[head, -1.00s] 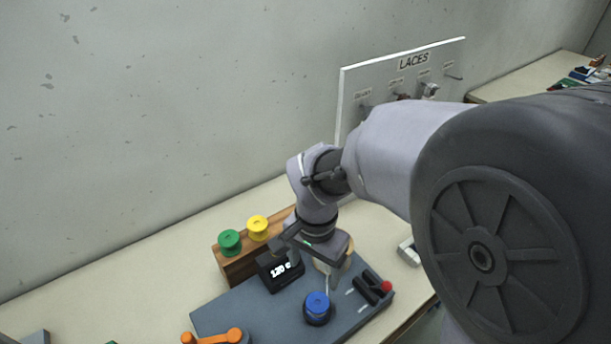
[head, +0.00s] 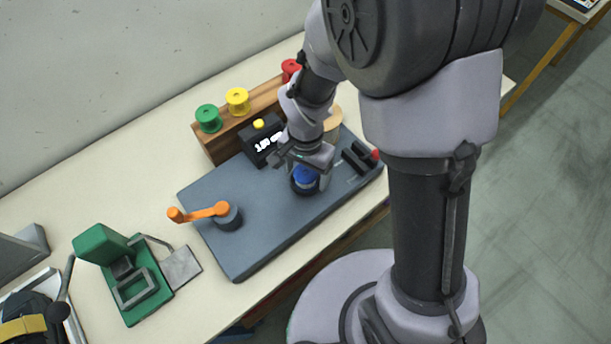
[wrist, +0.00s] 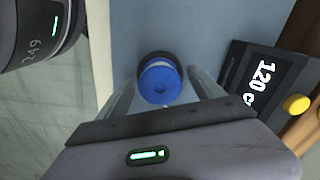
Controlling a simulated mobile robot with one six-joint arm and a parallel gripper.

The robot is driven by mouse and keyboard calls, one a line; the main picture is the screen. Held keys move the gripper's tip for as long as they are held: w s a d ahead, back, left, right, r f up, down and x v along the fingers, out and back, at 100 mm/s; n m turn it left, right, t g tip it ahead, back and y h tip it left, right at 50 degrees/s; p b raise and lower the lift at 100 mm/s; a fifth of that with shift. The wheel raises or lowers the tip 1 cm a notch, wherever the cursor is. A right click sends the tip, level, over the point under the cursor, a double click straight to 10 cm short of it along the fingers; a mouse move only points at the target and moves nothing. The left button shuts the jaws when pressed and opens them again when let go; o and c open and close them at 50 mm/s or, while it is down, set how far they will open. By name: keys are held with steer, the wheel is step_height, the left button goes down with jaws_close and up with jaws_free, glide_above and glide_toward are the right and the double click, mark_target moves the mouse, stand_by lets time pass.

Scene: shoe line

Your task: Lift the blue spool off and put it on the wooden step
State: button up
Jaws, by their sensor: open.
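The blue spool (head: 304,176) sits on a dark round holder on the grey-blue board (head: 250,233). It also shows in the wrist view (wrist: 160,82), between and just beyond the fingers. My gripper (head: 301,166) is right above the spool, partly hiding it in the head view. In the wrist view my gripper (wrist: 161,92) is open, with one finger on each side of the spool and visible gaps. The wooden step (head: 217,153) stands behind the board, with a green spool (head: 208,118), a yellow spool (head: 237,101) and a red spool (head: 291,69) on it.
A black display box (head: 262,143) with a yellow knob stands between the board and the step. An orange crank (head: 205,212) is on the board's left part. A black clamp with a red knob (head: 375,154) is at the right. A green device (head: 121,270) stands front left.

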jaws_close()
steer(key=shift+r, duration=0.1)
